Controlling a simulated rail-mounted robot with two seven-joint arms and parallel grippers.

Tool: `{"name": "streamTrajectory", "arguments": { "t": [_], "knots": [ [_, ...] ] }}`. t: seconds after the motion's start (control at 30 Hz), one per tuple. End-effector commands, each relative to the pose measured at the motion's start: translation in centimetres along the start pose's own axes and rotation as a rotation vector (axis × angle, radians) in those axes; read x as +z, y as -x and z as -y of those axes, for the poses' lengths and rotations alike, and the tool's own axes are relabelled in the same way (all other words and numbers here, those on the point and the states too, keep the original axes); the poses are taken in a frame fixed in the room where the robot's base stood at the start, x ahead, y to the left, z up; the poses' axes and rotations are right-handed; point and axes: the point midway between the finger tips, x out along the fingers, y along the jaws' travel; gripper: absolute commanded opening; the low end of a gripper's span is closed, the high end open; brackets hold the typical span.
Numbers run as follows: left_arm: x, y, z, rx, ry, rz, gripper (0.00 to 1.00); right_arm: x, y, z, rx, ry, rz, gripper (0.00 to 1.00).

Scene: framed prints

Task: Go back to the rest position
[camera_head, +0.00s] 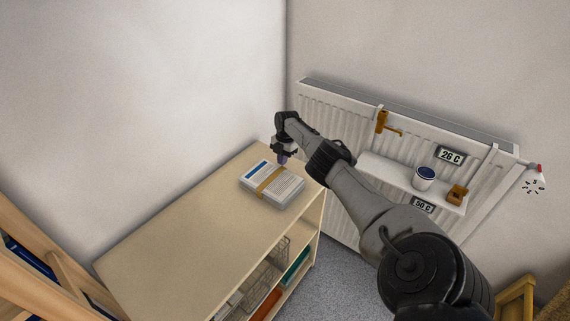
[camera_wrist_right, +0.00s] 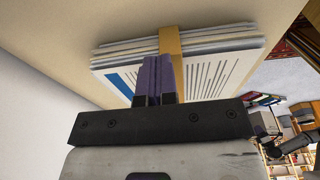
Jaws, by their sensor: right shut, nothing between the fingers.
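My right gripper (camera_head: 283,160) is above the far end of the wooden cabinet, close to a banded stack of papers (camera_head: 270,190). In the right wrist view its two purple fingers (camera_wrist_right: 159,78) are together with nothing between them, in front of the paper stack (camera_wrist_right: 205,70). The stack has a tan band around it and a blue patch on its top sheet. I cannot tell whether the fingertips touch it. My right arm reaches in from the lower right of the head view. My left gripper is in neither view.
The cabinet (camera_head: 190,225) has open shelves with a wire basket (camera_head: 262,270) and folders. A white radiator (camera_head: 340,110) on the wall bears a small shelf with a cup (camera_head: 424,177), a brown block (camera_head: 457,194) and temperature labels. A wooden frame (camera_head: 50,260) stands at lower left.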

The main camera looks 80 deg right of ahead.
Motion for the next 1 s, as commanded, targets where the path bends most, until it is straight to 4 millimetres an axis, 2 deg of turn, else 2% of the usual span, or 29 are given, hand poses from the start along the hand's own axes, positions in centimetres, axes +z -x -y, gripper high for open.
{"name": "streamTrajectory", "arguments": {
  "t": [0.03, 0.2, 0.73, 0.87, 1.0],
  "knots": [
    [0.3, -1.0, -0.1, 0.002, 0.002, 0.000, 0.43, 0.4, -0.3, -0.1, 0.002, -0.001, -0.001, 0.00],
    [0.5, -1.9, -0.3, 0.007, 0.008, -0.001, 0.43, 1.1, 0.0, 0.1, 0.001, -0.001, -0.001, 0.00],
    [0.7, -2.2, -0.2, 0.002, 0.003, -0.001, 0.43, 1.5, 0.3, 0.1, -0.001, -0.018, -0.001, 0.00],
    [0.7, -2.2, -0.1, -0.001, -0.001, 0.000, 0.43, 1.5, 0.3, 0.1, -0.001, -0.133, -0.001, 0.00],
    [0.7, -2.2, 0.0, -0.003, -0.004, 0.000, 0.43, 1.5, 0.3, 0.2, -0.006, -0.391, 0.001, 0.00]
  ]
}}
